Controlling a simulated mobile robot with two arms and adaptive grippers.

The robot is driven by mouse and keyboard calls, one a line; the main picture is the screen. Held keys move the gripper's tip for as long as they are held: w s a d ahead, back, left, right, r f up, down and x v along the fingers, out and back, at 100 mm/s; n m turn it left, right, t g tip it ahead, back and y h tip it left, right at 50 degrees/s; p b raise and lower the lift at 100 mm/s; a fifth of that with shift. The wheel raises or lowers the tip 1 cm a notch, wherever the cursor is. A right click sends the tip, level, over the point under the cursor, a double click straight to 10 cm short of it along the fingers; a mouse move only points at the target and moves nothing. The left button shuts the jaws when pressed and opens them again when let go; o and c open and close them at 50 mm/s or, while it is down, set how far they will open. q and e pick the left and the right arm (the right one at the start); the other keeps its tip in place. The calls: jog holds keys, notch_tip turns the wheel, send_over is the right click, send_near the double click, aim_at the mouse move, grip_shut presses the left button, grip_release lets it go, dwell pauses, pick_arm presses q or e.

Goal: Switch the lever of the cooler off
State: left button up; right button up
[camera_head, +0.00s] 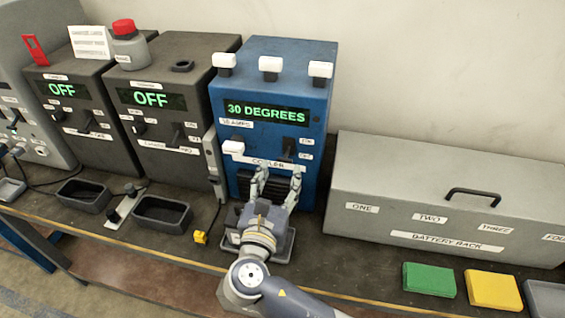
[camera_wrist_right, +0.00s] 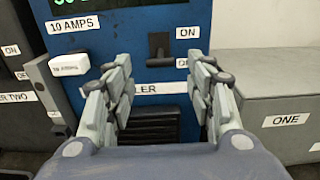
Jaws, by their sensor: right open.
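The cooler (camera_head: 231,106) is a blue box with a green "30 DEGREES" display. Its black lever (camera_head: 289,146) sits at the right of the front, beside ON and OFF labels. The lever (camera_wrist_right: 159,45) also shows in the right wrist view, beyond the fingertips and between them; its exact position is hard to tell. My right gripper (camera_head: 276,177) is in front of the cooler's lower front, below the lever, with its fingers apart and nothing between them. It also shows in the wrist view (camera_wrist_right: 161,70). My left gripper is not in view.
Two dark boxes reading OFF (camera_head: 120,72) stand left of the cooler. A white plug (camera_head: 233,147) labelled 10 AMPS is at the cooler's left front. A grey battery rack (camera_head: 400,190) stands on the right, with green (camera_head: 429,279) and yellow (camera_head: 493,289) blocks before it.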

aim_at(284, 161)
jog(key=shift+x, duration=1.85)
jog(key=c, duration=1.1)
jog(key=shift+o, duration=0.2)
jog(key=f+t+b, duration=0.1)
jog(key=b, duration=0.2)
jog(key=t+b, duration=0.1)
jog(key=b, duration=0.1)
jog(key=f+t+h+b, duration=0.1)
jog(key=t+b, duration=0.1)
jog(key=b, duration=0.1)
jog(key=shift+w+d+f+b, duration=0.1)
jog(key=shift+w+f+b, duration=0.15)
jog(key=shift+f+b, duration=0.05)
